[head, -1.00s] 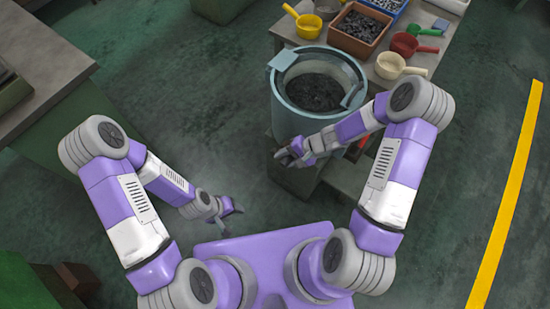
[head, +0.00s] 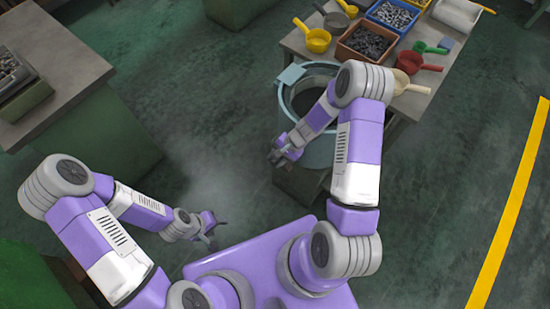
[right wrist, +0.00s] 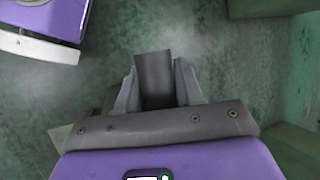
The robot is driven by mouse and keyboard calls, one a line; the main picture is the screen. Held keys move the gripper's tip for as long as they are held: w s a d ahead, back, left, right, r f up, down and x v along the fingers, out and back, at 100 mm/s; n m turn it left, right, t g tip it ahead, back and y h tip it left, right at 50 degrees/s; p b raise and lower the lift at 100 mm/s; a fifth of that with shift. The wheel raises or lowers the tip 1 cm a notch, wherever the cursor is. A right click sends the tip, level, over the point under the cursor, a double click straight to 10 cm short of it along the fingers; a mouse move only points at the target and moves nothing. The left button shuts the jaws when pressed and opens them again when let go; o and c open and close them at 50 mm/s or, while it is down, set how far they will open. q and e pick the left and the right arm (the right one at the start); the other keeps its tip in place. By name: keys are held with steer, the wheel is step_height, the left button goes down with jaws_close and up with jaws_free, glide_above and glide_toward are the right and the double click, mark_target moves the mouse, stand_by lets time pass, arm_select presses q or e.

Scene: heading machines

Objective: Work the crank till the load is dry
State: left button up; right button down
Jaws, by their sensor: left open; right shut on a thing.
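A pale blue-green spinner tub (head: 322,152) stands in front of the table. Dark contents (head: 308,97) show inside its open top, partly covered by my right arm; I cannot tell how wet they are. My right gripper (head: 274,157) is at the tub's near left side. In the right wrist view, its jaws are closed on both sides of a dark grey crank handle (right wrist: 155,82). The rest of the crank is hidden. My left gripper (head: 216,233) is open and empty, low over the floor, apart from the tub.
The table (head: 440,82) behind holds a yellow scoop (head: 317,41), a red scoop (head: 414,62), a cream scoop (head: 400,82), a brown bin (head: 366,44) and a blue bin (head: 393,15). A workbench (head: 60,60) stands left. Floor between is clear.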

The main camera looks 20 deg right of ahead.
steer(key=c, duration=0.8)
jaws_free()
steer(key=p+v, duration=0.1)
steer(key=v, duration=0.6)
steer(key=shift+d+r, duration=0.15)
steer(key=shift+r, duration=0.05)
